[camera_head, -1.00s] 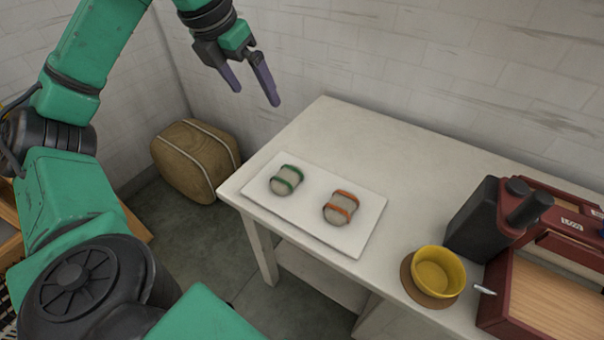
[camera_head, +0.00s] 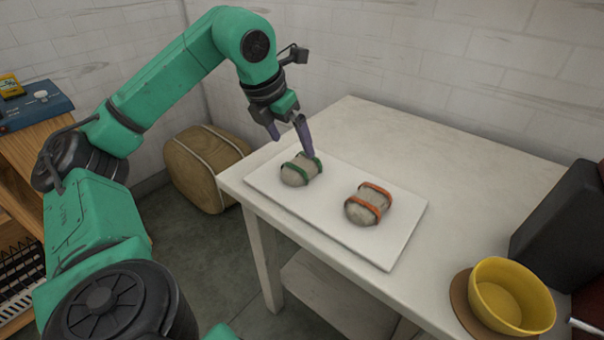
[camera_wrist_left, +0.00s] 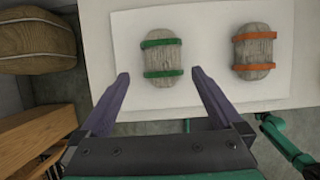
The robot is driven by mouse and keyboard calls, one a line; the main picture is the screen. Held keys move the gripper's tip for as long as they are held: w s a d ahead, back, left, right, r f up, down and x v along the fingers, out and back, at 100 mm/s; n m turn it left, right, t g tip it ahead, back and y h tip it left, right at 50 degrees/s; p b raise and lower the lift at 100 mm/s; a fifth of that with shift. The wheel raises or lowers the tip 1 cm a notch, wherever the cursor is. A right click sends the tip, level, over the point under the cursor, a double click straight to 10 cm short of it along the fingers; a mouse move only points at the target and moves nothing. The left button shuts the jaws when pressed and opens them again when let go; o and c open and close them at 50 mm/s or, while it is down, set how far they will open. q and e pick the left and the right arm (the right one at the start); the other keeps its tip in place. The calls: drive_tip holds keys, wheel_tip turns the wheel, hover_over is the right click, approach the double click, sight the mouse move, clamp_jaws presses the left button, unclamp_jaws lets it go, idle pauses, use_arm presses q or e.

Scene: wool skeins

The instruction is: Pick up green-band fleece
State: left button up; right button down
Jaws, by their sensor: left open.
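The green-band fleece (camera_head: 299,170) is a grey oval bundle with two green bands. It lies at the left end of a white board (camera_head: 389,250). The orange-band fleece (camera_head: 367,206) lies to its right on the same board. My left gripper (camera_head: 291,144) is open and empty, pointing down just above and behind the green-band fleece. In the left wrist view, the green-band fleece (camera_wrist_left: 161,58) shows between and beyond the purple fingertips (camera_wrist_left: 160,75), apart from them. The orange-band fleece (camera_wrist_left: 254,50) is right of the fingers there. My right gripper is not seen.
The board lies on a white table (camera_head: 355,120). A yellow bowl (camera_head: 510,295) on a brown coaster and a dark object (camera_head: 568,225) stand at the right. A woven brown pouf (camera_head: 205,165) is on the floor left of the table. The table behind the board is clear.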

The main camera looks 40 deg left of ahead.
sight(301, 163)
use_arm(q)
drive_tip(key=x, duration=0.8)
drive_tip(key=shift+d, duration=0.15)
drive_tip(key=shift+s+r, duration=0.1)
drive_tip(key=shift+s, duration=0.05)
drive_tip(key=c, duration=1.1)
